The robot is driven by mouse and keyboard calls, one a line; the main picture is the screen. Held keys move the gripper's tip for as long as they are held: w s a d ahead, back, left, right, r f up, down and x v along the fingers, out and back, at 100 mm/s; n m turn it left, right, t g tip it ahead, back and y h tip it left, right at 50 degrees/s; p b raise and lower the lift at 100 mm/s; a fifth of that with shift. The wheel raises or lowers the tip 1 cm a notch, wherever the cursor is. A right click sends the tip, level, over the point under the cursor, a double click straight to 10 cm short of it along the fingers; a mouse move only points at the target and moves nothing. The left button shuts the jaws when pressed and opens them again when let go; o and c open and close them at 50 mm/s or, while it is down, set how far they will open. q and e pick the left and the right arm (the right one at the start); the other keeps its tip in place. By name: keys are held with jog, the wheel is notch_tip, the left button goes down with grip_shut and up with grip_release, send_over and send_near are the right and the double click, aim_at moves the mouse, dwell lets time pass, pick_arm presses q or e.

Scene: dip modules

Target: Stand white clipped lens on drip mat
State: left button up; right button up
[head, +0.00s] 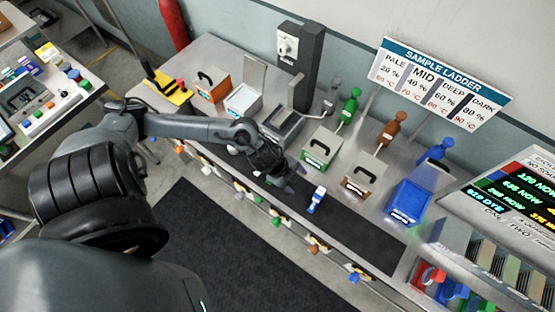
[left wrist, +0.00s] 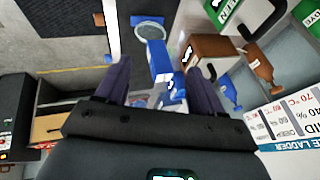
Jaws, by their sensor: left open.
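The white clipped lens (head: 316,199), with a blue clip, is at the dark drip mat (head: 362,232) along the counter's front. In the left wrist view, the lens's white ring (left wrist: 149,30) and blue clip (left wrist: 158,60) show ahead of my fingers. I cannot tell whether it lies flat or stands tilted. My left gripper (head: 290,184) is open, just left of the lens in the head view. In the left wrist view, its two dark fingers (left wrist: 160,82) are apart, with the clip in the gap between them from this angle. My right gripper is not in view.
Behind the mat stand a green box (head: 320,147), a brown box (head: 362,175) and a blue box (head: 408,203), with green, brown and blue bottles behind. The sample ladder sign (head: 440,82) is at the back. Small items hang along the counter's front edge.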

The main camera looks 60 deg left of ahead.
pick_arm(q)
jog(key=s+d+r+n+t+y, duration=0.1)
jog(key=d+r+n+t+y, duration=0.1)
jog(key=d+r+n, duration=0.45)
jog(key=s+n+g, duration=0.3)
jog(key=s+n, duration=0.2)
jog(key=s, duration=0.4)
jog(key=shift+d+r+y, duration=0.15)
jog(key=shift+r+y, duration=0.15)
jog(key=shift+w, duration=0.1)
notch_tip(320, 180, up, 5)
jog(key=p, duration=0.4)
jog(key=shift+f, duration=0.2)
